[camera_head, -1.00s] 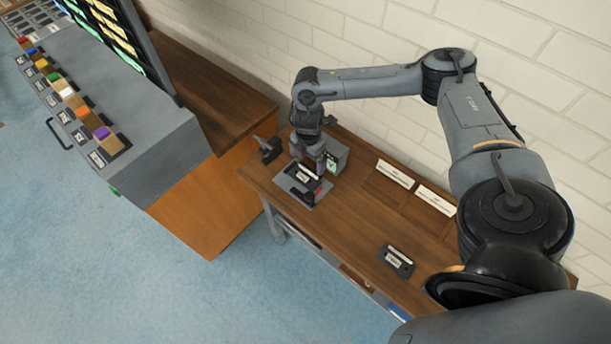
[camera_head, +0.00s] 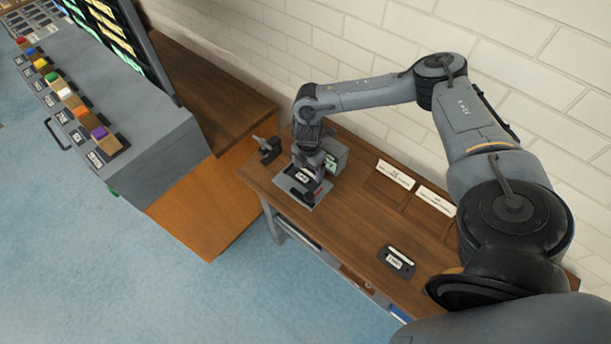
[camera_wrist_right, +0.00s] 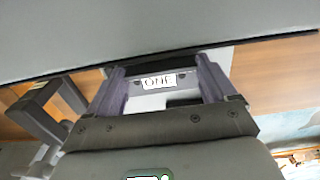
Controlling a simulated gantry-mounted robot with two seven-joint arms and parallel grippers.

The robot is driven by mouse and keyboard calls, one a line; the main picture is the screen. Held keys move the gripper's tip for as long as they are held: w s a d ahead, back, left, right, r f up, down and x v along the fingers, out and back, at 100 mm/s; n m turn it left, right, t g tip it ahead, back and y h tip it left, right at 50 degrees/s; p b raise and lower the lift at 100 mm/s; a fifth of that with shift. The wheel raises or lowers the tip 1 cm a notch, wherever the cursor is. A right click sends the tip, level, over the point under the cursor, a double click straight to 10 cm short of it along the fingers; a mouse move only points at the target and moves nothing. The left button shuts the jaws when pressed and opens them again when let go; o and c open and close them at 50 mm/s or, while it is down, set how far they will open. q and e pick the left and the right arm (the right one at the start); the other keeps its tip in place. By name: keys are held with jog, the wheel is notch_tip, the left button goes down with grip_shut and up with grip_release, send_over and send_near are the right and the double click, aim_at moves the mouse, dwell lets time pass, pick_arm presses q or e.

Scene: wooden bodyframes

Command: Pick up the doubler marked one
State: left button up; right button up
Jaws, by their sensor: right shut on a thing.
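The doubler marked one is a dark block with a white label reading "ONE" (camera_wrist_right: 158,81) in the right wrist view. My right gripper (camera_wrist_right: 160,84) has a finger on each side of it and is shut on it. In the head view my right gripper (camera_head: 308,178) points down over a grey fixture (camera_head: 318,200) at the left end of the wooden table. The doubler's pale label shows beside the fingers there, and the rest is largely hidden. My left gripper is not in view.
Another dark labelled block (camera_head: 396,262) lies on the table (camera_head: 350,222) at the right. Two white signs (camera_head: 395,174) stand along the back by the wall. A grey box (camera_head: 336,157) and a dark clamp-like object (camera_head: 268,150) stand near the gripper. A grey cabinet is at the left.

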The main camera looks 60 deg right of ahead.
jog(key=shift+c, duration=1.4)
jog(key=shift+r, duration=0.15)
